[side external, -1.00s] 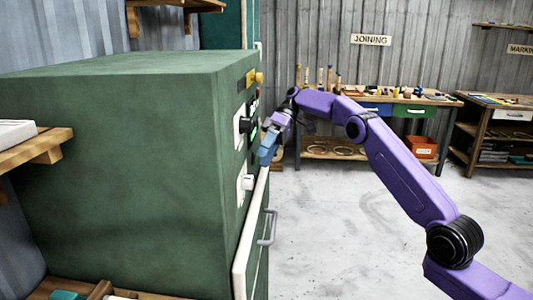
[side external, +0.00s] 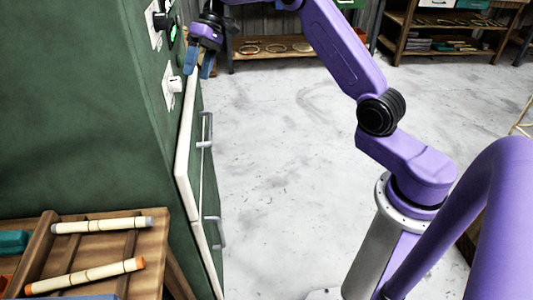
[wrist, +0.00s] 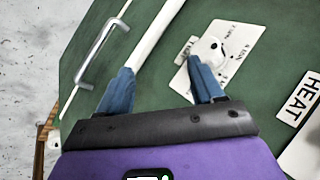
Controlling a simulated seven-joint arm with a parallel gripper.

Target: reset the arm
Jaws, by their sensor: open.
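My purple arm reaches from its base at the right to the front of a green cabinet (side external: 80,110). My gripper (side external: 198,70) has blue fingers that point down near the cabinet's control side, just above the top of the white-edged door. In the wrist view my gripper (wrist: 160,85) is open, with its blue fingers apart and nothing between them. A white control plate with a knob (wrist: 222,48) lies past the right finger. A grey door handle (wrist: 100,48) is left of the left finger. I cannot tell whether a finger touches the cabinet.
A wooden rack (side external: 100,240) with two pale rods stands at the lower left. A second handle (side external: 216,230) is lower on the cabinet front. A bench with rattan rings (side external: 275,48) and wooden shelves (side external: 445,40) stand at the back. The grey floor (side external: 285,180) between is clear.

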